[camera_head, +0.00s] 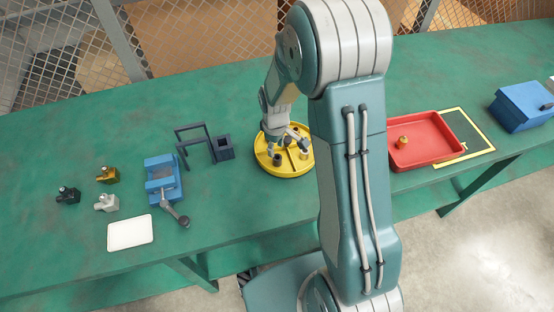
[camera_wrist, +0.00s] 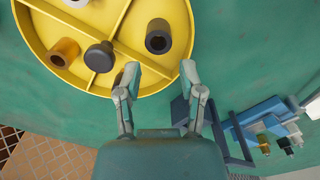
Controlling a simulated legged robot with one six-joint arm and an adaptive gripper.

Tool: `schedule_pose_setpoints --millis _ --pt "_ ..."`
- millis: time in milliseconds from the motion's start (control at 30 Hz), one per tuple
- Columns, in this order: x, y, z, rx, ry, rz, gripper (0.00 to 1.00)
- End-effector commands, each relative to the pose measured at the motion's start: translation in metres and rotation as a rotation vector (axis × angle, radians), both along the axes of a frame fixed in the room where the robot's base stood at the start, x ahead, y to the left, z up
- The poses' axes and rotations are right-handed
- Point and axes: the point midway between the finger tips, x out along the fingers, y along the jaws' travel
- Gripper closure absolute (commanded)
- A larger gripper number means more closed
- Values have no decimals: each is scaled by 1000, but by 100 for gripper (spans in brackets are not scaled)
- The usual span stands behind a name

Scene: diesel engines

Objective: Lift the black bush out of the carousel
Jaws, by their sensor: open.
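The yellow carousel (camera_head: 283,170) stands on the green bench, and part of its divided dish (camera_wrist: 45,16) fills the top left of the wrist view. The black bush (camera_wrist: 158,32), a dark hollow cylinder, stands in a compartment near the rim. My gripper (camera_wrist: 160,69) is open and empty, with its fingertips at the rim, short of the bush in the picture. In the head view my gripper (camera_head: 283,145) is over the carousel and hides part of it. I cannot make out the black bush clearly there.
A brown bush (camera_wrist: 64,50) and a dark central knob (camera_wrist: 99,56) are left of the black bush. A dark frame (camera_head: 193,143) and blue vise (camera_head: 161,178) stand left of the carousel. A red tray (camera_head: 430,150) is right of my arm. The front bench is mostly clear.

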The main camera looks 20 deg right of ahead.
Motion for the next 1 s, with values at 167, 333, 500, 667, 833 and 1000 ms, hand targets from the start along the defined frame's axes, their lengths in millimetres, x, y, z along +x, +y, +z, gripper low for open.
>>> schedule_pose_setpoints --millis 167,333,500,667,833,1000 --pt "-1 -1 -14 0 1 -1 50" --pt "-3 -4 -41 0 4 -2 50" --pt "-2 -4 -58 0 0 -1 50" --pt "-2 -4 -60 -1 -2 -1 50" --pt "-2 -4 -60 -1 -2 -1 85" --pt "-2 -4 -60 -1 -2 -1 92"
